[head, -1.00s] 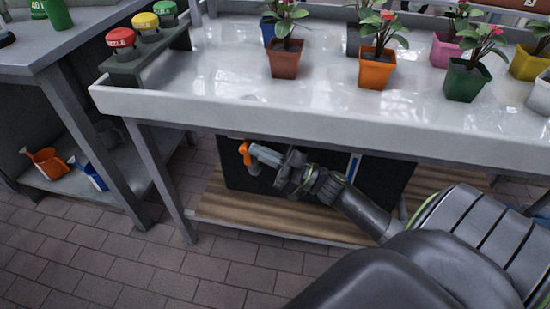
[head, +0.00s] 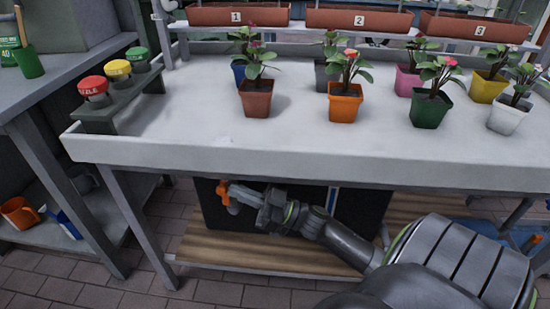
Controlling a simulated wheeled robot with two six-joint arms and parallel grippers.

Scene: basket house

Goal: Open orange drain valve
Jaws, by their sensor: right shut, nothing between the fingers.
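The orange drain valve (head: 221,189) is under the front edge of the white plant bench (head: 300,157), in front of a dark box. Part of it is hidden behind my right gripper (head: 236,193). That gripper points left with its fingertips at the valve, touching or very close to it. It is shut with nothing between its fingers. The bench top looks matt and dry, with one small pale patch near the front. My left gripper is not in view.
Several potted flowers, such as one in an orange pot (head: 344,108), stand on the bench. Below are a dark box (head: 290,205) and a wooden shelf (head: 230,250). A grey side table (head: 50,90) stands left.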

